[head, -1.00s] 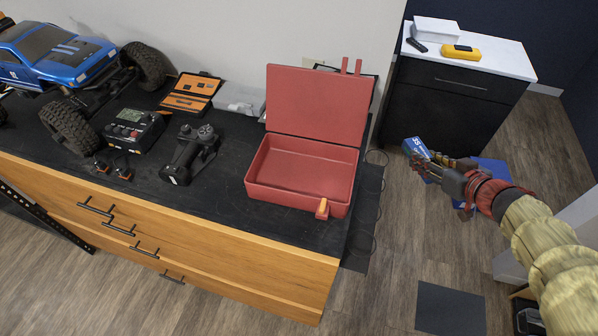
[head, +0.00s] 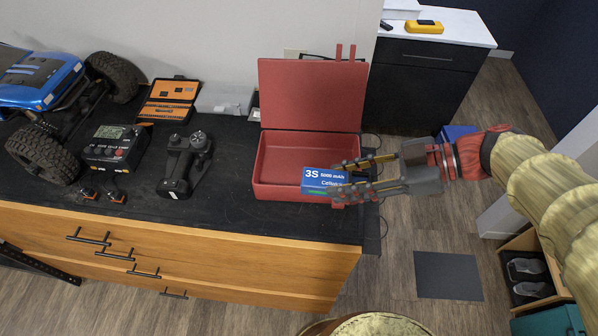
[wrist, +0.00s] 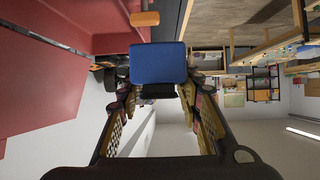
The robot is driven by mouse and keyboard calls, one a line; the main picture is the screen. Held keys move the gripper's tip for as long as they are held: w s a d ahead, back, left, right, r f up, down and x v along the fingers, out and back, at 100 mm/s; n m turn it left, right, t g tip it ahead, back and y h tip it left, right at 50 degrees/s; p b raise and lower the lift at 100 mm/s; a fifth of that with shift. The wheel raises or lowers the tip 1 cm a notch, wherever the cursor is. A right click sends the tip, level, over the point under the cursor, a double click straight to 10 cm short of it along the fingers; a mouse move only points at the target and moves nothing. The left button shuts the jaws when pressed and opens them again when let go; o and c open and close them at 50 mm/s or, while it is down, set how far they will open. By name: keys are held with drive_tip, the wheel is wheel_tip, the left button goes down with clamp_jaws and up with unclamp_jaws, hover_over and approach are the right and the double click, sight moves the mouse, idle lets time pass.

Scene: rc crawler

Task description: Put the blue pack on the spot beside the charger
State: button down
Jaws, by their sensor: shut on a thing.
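The blue pack (head: 322,180), printed "3S 5000 mAh", is between the fingers of my gripper (head: 352,180) in the head view. My gripper is shut on it and holds it in front of the open red box (head: 282,192), overlapping the box's right part in the picture. In the wrist view the blue pack (wrist: 158,63) shows between the fingertips, with the red box (wrist: 60,60) to the left. The charger (head: 115,147), a dark unit with a small screen, stands on the black bench top left of the radio transmitter (head: 184,165).
The red box's lid stands open at the back. A blue truck (head: 45,80) is at the far left, and an orange tool case (head: 170,98) is behind the charger. Bare black bench top (head: 225,205) lies between the transmitter and the red box.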

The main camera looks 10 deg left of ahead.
drive_tip(key=shift+s+a+r, duration=0.15)
drive_tip(key=shift+s, duration=0.3)
drive_tip(key=shift+w, duration=0.1)
drive_tip(key=w+a+f, duration=0.2)
drive_tip(key=w+f, duration=0.1)
drive_tip(key=w+a+f+b, duration=0.1)
drive_tip(key=w+a+f, duration=0.1)
drive_tip(key=w+f, duration=0.1)
drive_tip(key=w+a+f, duration=0.2)
drive_tip(key=w+f, duration=0.1)
drive_tip(key=w, duration=0.2)
drive_tip(key=shift+w, duration=0.25)
drive_tip(key=shift+w+a+f+b, duration=0.15)
drive_tip(key=shift+w+f+b, duration=0.05)
drive_tip(key=shift+f+b, duration=0.1)
drive_tip(key=shift+w+a+f+b, duration=0.15)
drive_tip(key=shift+f+b, duration=0.3)
drive_tip(key=shift+f, duration=0.35)
drive_tip(key=shift+w+d+f+b, duration=0.1)
drive_tip(key=shift+f+b, duration=0.35)
drive_tip(key=shift+f, duration=0.3)
drive_tip(key=shift+f+b, duration=0.15)
drive_tip(key=shift+b, duration=0.15)
drive_tip(key=c, duration=1.2)
unclamp_jaws()
drive_tip(key=shift+c, duration=0.2)
